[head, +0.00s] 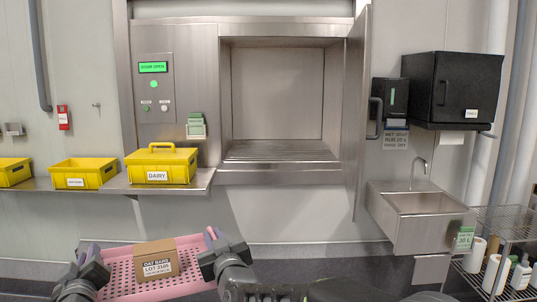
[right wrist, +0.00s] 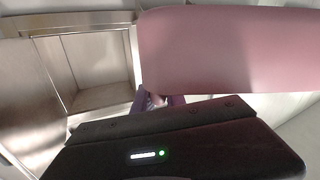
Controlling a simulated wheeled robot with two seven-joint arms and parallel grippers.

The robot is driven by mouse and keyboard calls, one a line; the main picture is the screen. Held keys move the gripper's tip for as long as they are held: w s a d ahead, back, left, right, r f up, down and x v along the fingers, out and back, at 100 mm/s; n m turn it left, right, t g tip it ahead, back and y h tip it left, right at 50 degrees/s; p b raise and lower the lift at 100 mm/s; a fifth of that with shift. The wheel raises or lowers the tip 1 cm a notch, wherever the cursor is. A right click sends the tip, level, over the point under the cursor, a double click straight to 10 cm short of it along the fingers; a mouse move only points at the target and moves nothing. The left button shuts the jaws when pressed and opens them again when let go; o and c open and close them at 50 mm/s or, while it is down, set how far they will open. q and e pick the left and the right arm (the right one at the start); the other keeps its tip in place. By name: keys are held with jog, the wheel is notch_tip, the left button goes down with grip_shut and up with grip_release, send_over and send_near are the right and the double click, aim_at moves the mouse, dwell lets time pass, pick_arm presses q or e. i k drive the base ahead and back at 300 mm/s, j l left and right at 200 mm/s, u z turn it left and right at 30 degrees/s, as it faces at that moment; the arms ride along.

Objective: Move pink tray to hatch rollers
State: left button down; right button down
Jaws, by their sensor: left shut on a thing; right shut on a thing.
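The pink tray (head: 122,281) is perforated and carries a cardboard box (head: 157,262) with a lot label. The tray is held in front of the wall, low at the bottom left of the head view. The tray (right wrist: 230,50) fills the upper right of the right wrist view. The hatch (head: 275,95) is open, and its rollers (head: 281,151) lie bare across the floor of the opening. The fingertips are partly hidden.
Yellow crates stand on a shelf (head: 120,184) left of the hatch, the nearest being the dairy crate (head: 160,166). The hatch door (head: 358,110) stands open at the right. A sink (head: 417,210) and wire rack (head: 503,225) are further right. The rollers are clear.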

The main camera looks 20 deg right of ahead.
aim_at(271, 152)
jog(key=z, duration=0.75)
jog(key=i+j, duration=0.15)
jog(key=i, duration=0.4)
jog(key=i+j, duration=0.1)
jog(key=i, duration=0.45)
jog(key=i+j, duration=0.15)
jog(key=i, duration=0.4)
jog(key=i+j, duration=0.15)
jog(key=i, duration=0.4)
